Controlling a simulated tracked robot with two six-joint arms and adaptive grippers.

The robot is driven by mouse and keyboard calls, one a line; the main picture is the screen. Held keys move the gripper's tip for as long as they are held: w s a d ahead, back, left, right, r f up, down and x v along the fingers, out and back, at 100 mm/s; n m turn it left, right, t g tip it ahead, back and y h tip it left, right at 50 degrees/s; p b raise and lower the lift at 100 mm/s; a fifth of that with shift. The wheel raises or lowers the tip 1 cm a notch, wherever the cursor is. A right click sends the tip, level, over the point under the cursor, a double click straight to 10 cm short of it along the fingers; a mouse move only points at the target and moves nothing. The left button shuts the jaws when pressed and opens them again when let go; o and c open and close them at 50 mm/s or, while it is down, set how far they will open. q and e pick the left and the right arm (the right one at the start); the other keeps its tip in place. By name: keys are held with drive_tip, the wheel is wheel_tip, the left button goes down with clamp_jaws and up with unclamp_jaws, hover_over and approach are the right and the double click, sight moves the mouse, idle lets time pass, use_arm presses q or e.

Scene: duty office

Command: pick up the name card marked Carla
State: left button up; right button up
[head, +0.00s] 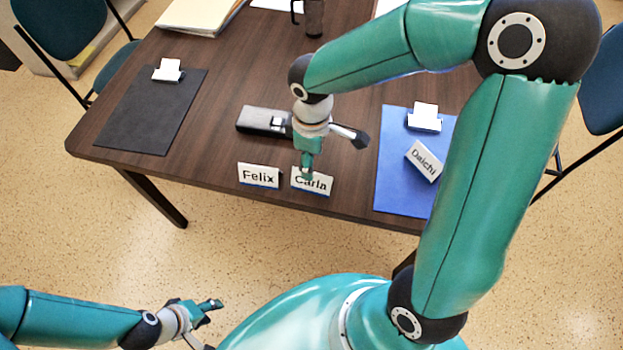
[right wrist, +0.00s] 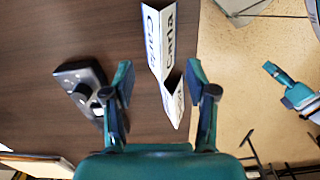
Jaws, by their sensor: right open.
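The white folded name card marked Carla (head: 312,184) stands near the table's front edge, just right of the Felix card (head: 258,176). My right gripper (head: 332,155) is open above the table; one fingertip covers part of the Carla card's top in the head view. In the right wrist view, the Carla card (right wrist: 159,38) lies ahead of the open right gripper (right wrist: 160,80), with no visible contact. Another card (right wrist: 175,98) shows between the fingers there, its lettering hard to read. My left gripper (head: 210,325) is open and empty, low at the left, off the table.
A blue clipboard (head: 392,190) with the Daichi card (head: 423,161) on it lies to the right. A black clipboard (head: 140,118) lies at left.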

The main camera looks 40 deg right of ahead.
drive_tip(key=shift+s+f, duration=0.1)
drive_tip(key=shift+f, duration=2.85)
drive_tip(key=shift+c, duration=0.3)
drive_tip(key=c, duration=0.8)
